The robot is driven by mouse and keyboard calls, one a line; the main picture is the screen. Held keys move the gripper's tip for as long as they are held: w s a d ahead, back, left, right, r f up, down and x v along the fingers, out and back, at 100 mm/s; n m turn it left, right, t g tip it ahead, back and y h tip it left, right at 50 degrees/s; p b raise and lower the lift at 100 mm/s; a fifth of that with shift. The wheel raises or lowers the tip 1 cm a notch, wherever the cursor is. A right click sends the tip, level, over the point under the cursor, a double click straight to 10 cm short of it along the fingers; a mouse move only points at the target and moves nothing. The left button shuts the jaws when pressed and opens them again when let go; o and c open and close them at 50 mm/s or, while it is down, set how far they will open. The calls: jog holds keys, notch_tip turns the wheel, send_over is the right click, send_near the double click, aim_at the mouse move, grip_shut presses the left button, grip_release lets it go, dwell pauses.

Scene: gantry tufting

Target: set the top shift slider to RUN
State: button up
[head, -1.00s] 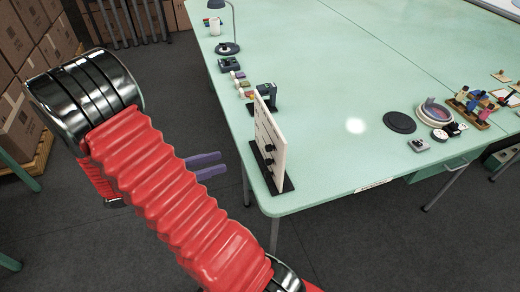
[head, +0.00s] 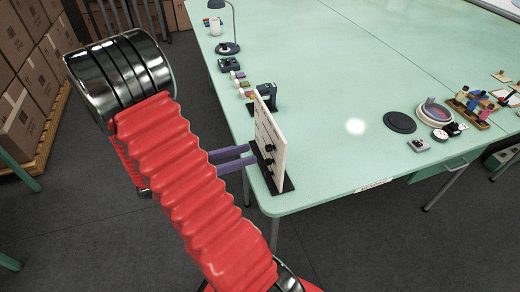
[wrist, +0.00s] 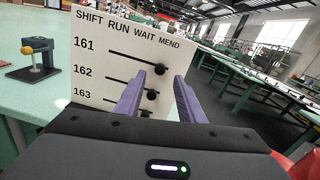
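The upright white board (wrist: 95,60) stands in the wrist view with the heading SHIFT, RUN, WAIT, MEND and rows 161, 162 and 163. The top slider (wrist: 160,69), in row 161, is a black knob at the right end of its slot, about under MEND. The row 162 knob (wrist: 152,94) and row 163 knob (wrist: 145,113) also sit towards the right, partly behind a finger. My gripper (wrist: 159,78) is open, its purple fingers pointing at the board, with the top knob showing between the tips. In the head view the tips (head: 253,154) are close to the board; contact cannot be told.
The board stands on a black base at the near-left corner of the green table (head: 340,110). A dark device with an orange knob (wrist: 30,50) is left of the board. A lamp (head: 228,47) and small items line the table's left edge. The table's middle is clear.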

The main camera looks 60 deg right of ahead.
aim_at(270, 148)
jog(key=shift+x, duration=2.6)
jog(key=shift+c, duration=0.2)
grip_shut()
